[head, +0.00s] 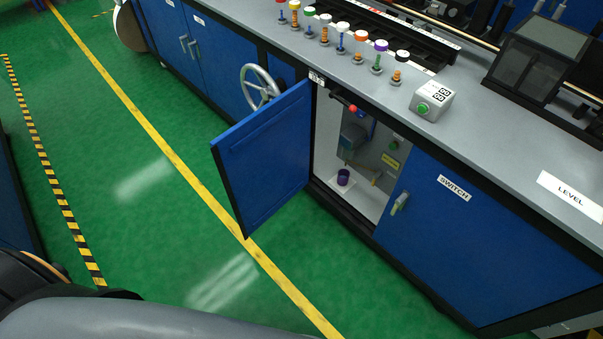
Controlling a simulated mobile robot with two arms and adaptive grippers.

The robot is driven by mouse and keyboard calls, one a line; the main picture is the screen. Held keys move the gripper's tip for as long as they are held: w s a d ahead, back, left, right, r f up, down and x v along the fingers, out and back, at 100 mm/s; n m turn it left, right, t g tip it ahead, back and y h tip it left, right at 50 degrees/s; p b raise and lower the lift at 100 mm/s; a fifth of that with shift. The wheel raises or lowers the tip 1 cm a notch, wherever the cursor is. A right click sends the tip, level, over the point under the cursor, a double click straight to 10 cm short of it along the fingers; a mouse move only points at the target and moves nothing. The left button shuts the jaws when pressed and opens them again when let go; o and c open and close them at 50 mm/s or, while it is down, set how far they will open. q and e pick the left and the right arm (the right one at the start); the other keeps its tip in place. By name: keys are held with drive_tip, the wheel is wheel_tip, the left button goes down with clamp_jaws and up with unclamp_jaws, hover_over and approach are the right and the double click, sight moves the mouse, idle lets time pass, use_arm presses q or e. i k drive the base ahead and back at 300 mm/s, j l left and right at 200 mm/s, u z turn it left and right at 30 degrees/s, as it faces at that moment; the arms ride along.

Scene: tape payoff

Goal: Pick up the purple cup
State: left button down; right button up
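The small purple cup (343,177) stands upright inside an open cabinet compartment, on a pale pad (333,186) near the opening's lower left. The blue cabinet door (266,155) is swung open to the left of the opening. A grey arm surface that looks like mine crosses the bottom left of the view. Neither of my grippers shows in the head view, so nothing is seen in or near the cup from them.
A handwheel (260,87) sits left of the door. A closed switch door (450,225) is right of the opening. The grey counter (490,135) carries knobs and a green-button box (431,104). Green floor (150,190) in front is clear.

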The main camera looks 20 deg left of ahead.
sight(344, 175)
drive_tip(key=u, duration=0.15)
drive_tip(key=i+j, duration=0.2)
drive_tip(key=j, duration=0.15)
drive_tip(key=i+j, duration=0.15)
drive_tip(key=j, duration=0.2)
drive_tip(key=i+j+u, duration=0.1)
drive_tip(key=j, duration=0.25)
drive_tip(key=i, duration=0.1)
